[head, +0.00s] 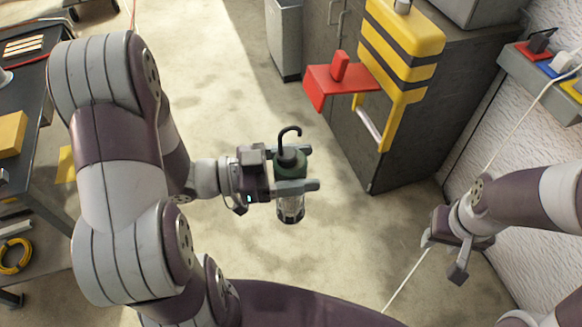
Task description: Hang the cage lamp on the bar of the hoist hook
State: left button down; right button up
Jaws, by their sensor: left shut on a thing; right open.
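The cage lamp (290,163) has a dark green body, a clear caged lower end and a black hook on top. My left gripper (293,172) is shut on its body and holds it roughly upright, hook uppermost. The yellow hoist hook (402,62) with dark stripes is at the upper right. A pale bar (369,127) shows at its lower yellow frame. The lamp is left of and below this bar in the picture, apart from it. My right gripper (450,255) is open and empty at the lower right.
A red bracket (338,82) juts left beside the hoist hook. A dark grey cabinet (415,150) stands behind it. A workbench (30,170) is at the left. A white cord (500,145) crosses the right side. Bare floor (225,110) is open in the middle.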

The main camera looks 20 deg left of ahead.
pick_arm(q)
jog(key=w+d+f+b, duration=0.2)
jog(key=w+d+b, duration=0.1)
jog(key=w+d, duration=0.5)
jog(key=shift+w+d+f+b, duration=0.2)
jog(key=shift+d+f+b, duration=0.2)
jog(key=shift+d, duration=1.45)
